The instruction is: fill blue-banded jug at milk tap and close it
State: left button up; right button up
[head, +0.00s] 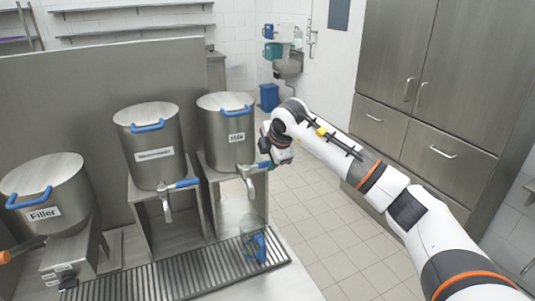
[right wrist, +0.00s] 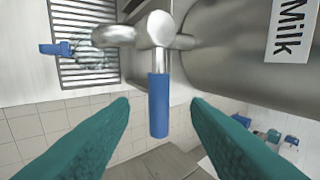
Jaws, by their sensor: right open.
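The milk tank (head: 227,130) is the rightmost steel tank; its label reads Milk in the right wrist view (right wrist: 292,30). Its tap (head: 247,180) has a blue lever (right wrist: 158,105) pointing toward my right gripper (head: 270,158). The right gripper is open, with its teal fingers on both sides of the lever and gaps between. A clear jug (head: 251,228) with a blue handle stands on the drip tray beneath the milk tap. It shows partly behind the tap in the right wrist view (right wrist: 92,50). I see no stream and cannot tell its contents. My left gripper is out of view.
A middle tank (head: 150,165) with a similar blue-levered tap and a tank labelled Filler (head: 45,195) stand to the left. The slatted drip tray (head: 165,279) runs along the front. Steel cabinets (head: 440,70) stand at right, with open tiled floor between.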

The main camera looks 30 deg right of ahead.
jog(key=shift+w+f, duration=0.35)
jog(key=shift+f, duration=0.2)
jog(key=shift+f+p, duration=0.15)
jog(key=shift+p, duration=0.15)
jog(key=shift+w+f, duration=0.15)
jog(key=shift+f, duration=0.05)
grip_shut()
pick_arm(q)
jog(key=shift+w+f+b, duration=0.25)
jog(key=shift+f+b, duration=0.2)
jog(key=shift+b, duration=0.55)
pick_arm(e)
jog(key=shift+s+a+m+h, duration=0.25)
jog(key=shift+s+m+h, duration=0.25)
jog(key=shift+m, duration=0.4)
jog(key=shift+s+a+m+h, duration=0.2)
jog(key=shift+s+m+h, duration=0.25)
jog(key=shift+m, duration=0.45)
